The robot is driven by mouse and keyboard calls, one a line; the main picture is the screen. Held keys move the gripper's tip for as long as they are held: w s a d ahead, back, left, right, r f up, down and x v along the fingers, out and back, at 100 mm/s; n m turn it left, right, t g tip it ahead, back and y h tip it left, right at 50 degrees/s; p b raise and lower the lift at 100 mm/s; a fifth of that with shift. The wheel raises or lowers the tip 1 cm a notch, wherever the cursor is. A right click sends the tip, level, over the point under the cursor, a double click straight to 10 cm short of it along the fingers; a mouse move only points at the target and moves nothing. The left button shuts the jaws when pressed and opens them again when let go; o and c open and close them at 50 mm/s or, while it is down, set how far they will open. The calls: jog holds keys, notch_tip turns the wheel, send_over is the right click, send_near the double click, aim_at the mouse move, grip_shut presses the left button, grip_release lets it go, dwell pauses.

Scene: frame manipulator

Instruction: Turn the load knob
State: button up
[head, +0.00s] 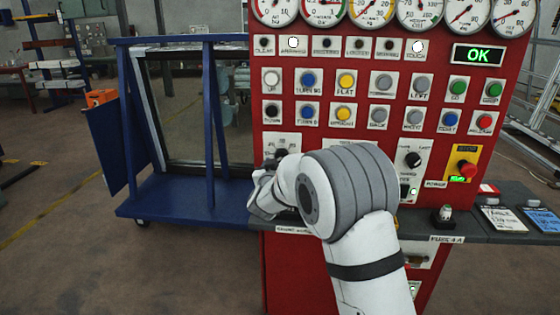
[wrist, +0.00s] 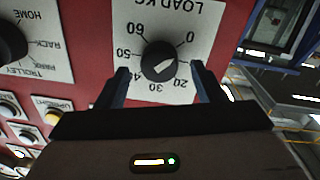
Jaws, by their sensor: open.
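The load knob (wrist: 160,62) is a round black dial with a pale pointer mark, on a white plate (wrist: 207,22) lettered LOAD KG. The plate appears upside down in the wrist view. The mark slants, and I cannot tell exactly which number it points to. My gripper (wrist: 160,70) is open, with one dark finger on each side of the knob. I cannot tell whether the fingers touch it.
Another black knob (wrist: 10,42) with HOME, RACK, PARK and TROLLEY labels lies at the left in the wrist view. Buttons are close by. A red emergency button (head: 467,169) sits right of my arm. A blue rack (head: 190,195) stands left of the panel.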

jog(key=shift+w+d, duration=0.1)
jog(key=shift+w, duration=0.8)
jog(key=shift+c, duration=0.3)
jog(key=c, duration=0.9)
